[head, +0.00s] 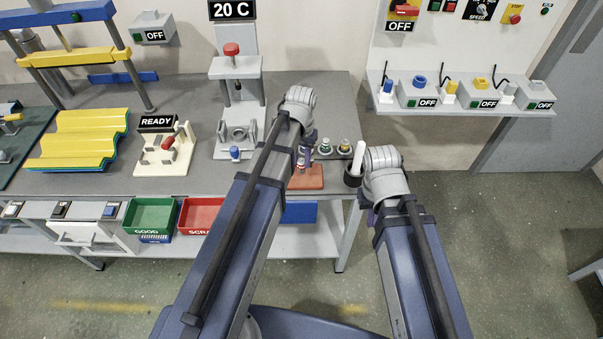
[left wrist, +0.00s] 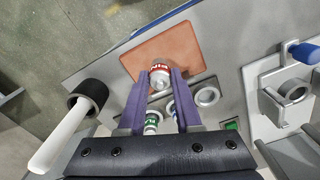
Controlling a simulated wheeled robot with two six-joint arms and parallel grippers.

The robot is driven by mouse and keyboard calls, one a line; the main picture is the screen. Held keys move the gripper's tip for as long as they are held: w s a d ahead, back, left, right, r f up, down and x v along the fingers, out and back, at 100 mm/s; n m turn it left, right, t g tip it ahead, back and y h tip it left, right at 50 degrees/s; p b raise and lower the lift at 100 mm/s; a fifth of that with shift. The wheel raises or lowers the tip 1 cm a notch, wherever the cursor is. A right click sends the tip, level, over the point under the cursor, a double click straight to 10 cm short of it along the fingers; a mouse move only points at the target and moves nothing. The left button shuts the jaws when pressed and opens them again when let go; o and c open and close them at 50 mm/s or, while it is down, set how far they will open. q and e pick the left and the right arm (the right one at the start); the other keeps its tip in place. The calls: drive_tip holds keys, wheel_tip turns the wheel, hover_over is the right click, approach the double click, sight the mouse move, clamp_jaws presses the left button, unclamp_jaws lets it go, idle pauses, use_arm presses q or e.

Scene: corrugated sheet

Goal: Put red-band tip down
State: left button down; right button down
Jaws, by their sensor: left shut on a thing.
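The red-band tip (left wrist: 160,76) is between the purple fingers of my left gripper (left wrist: 158,80), which is shut on it. In the left wrist view it appears over the orange-brown pad (left wrist: 190,45); I cannot tell whether it touches. In the head view the red-band tip (head: 300,164) shows beside my left gripper (head: 303,160), by the pad (head: 312,179). Two other tips stand in holders behind: a green-band one (head: 325,147) and another (head: 345,147). An empty ring holder (left wrist: 207,96) is beside them. My right gripper's fingers are hidden behind its wrist in the head view.
A black cup with a white handle (head: 357,158) stands at the table's right edge, near my right arm. A grey press (head: 236,100) and the READY fixture (head: 163,150) stand left. Green (head: 150,215) and red (head: 198,214) bins hang below the front edge.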

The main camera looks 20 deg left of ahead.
sight(301, 168)
use_arm(q)
drive_tip(key=shift+f, duration=0.1)
wheel_tip(301, 168, down, 4)
drive_tip(key=b, duration=0.3)
drive_tip(key=shift+r+b, duration=0.25)
drive_tip(key=shift+b, duration=0.05)
drive_tip(key=shift+f, duration=0.15)
drive_tip(key=c, duration=0.6)
unclamp_jaws()
wheel_tip(301, 168, up, 12)
drive_tip(key=p, duration=1.2)
drive_tip(key=shift+r, duration=0.25)
drive_tip(key=s+d+m+y, duration=0.1)
drive_tip(key=s+d+m, duration=0.1)
drive_tip(key=s+d, duration=0.8)
drive_tip(key=s, duration=0.4)
drive_tip(key=shift+s+d+m, duration=0.3)
drive_tip(key=shift+s+d, duration=0.05)
drive_tip(key=shift+d, duration=0.05)
